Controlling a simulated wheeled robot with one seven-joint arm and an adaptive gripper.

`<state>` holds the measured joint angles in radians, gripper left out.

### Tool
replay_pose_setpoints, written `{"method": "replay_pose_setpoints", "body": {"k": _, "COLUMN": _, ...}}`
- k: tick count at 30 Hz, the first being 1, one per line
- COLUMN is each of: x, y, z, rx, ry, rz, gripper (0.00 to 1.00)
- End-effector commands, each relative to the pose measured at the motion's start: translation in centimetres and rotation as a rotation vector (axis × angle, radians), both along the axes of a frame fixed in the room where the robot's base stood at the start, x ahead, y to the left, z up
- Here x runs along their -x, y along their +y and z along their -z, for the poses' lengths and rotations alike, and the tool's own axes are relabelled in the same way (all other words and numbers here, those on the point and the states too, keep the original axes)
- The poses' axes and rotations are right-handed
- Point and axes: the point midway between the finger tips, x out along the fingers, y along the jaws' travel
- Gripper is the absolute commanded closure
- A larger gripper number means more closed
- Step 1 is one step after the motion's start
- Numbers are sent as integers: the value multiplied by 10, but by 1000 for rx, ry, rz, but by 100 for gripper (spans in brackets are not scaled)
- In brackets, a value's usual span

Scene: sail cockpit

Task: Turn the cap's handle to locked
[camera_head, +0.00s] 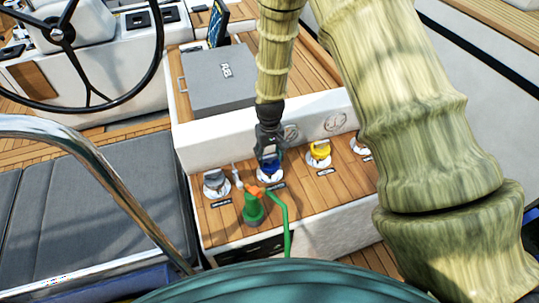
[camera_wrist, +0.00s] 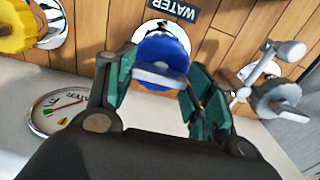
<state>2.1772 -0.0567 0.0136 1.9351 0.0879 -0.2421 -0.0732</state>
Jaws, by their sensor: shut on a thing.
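A blue cap (camera_head: 270,169) sits in a round white fitting on the wooden deck strip. In the wrist view the blue cap (camera_wrist: 163,52) has a grey-blue bar handle (camera_wrist: 158,77) across it, and a label reading WATER (camera_wrist: 172,9) lies beside its fitting. My gripper (camera_head: 268,154) reaches down onto the cap from above. In the wrist view my gripper's green-padded fingers (camera_wrist: 158,84) stand on either side of the bar handle and are shut on it. The handle's lock marks cannot be made out.
A yellow cap (camera_head: 319,150) is to the right and a grey cap (camera_head: 215,181) to the left. A green hose (camera_head: 286,222) and green-orange nozzle (camera_head: 253,207) lie in front. A gauge (camera_wrist: 58,111) is on the white wall. A grey box (camera_head: 221,80) stands behind.

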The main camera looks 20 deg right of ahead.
Motion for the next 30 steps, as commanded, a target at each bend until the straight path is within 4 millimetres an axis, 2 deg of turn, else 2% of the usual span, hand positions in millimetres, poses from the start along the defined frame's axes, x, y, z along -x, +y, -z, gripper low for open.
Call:
{"method": "replay_pose_setpoints", "body": {"k": 16, "x": 0, "y": 0, "z": 0, "rx": 0, "ry": 0, "rz": 24, "gripper": 71}}
{"method": "replay_pose_setpoints", "body": {"k": 17, "x": 0, "y": 0, "z": 0, "rx": 0, "ry": 0, "rz": 24, "gripper": 43}}
{"method": "replay_pose_setpoints", "body": {"k": 20, "x": 0, "y": 0, "z": 0, "rx": 0, "ry": 0, "rz": 24, "gripper": 25}}
{"method": "replay_pose_setpoints", "body": {"k": 30, "x": 0, "y": 0, "z": -1, "rx": 0, "ry": 0, "rz": 23, "gripper": 25}}
